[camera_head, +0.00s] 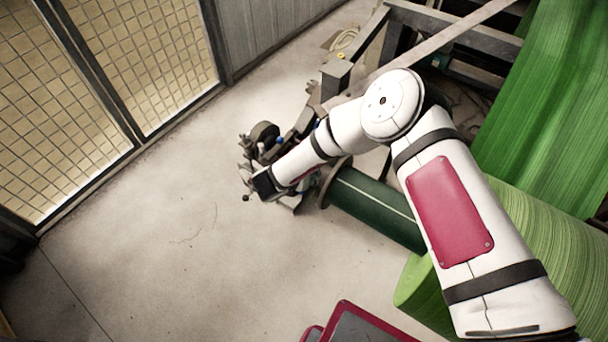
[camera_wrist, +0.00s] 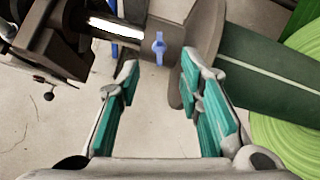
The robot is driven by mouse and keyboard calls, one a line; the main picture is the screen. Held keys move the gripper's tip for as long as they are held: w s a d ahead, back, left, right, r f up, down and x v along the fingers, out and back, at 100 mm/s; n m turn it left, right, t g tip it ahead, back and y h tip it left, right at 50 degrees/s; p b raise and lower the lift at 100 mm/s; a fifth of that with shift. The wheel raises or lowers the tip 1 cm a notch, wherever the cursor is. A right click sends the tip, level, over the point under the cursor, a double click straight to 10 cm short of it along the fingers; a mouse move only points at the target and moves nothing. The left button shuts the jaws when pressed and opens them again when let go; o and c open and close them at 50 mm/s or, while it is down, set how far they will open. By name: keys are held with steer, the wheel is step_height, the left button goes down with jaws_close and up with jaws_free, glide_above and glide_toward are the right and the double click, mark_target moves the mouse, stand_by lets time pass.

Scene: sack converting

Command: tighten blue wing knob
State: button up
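The blue wing knob (camera_wrist: 159,47) shows in the wrist view on a grey shaft collar, just left of a round brown flange (camera_wrist: 203,50). My gripper (camera_wrist: 160,85) is open, with its two teal-padded fingers apart and nothing between them. The knob lies beyond the fingertips, roughly centred across the gap, and the fingers look apart from it. In the head view my white arm reaches to the machine's shaft end, and the arm hides most of the collar there. I cannot clearly pick out the knob or the fingertips in that view.
A dark green roller (camera_head: 378,209) extends right from the flange; it also shows in the wrist view (camera_wrist: 265,75). Green sheet (camera_head: 550,90) and a green roll (camera_head: 545,240) stand at the right. A dark bracket (camera_wrist: 50,45) is left of the collar. Floor at left is clear, before a mesh fence (camera_head: 60,120).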

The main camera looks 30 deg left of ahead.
steer(key=shift+v, duration=1.35)
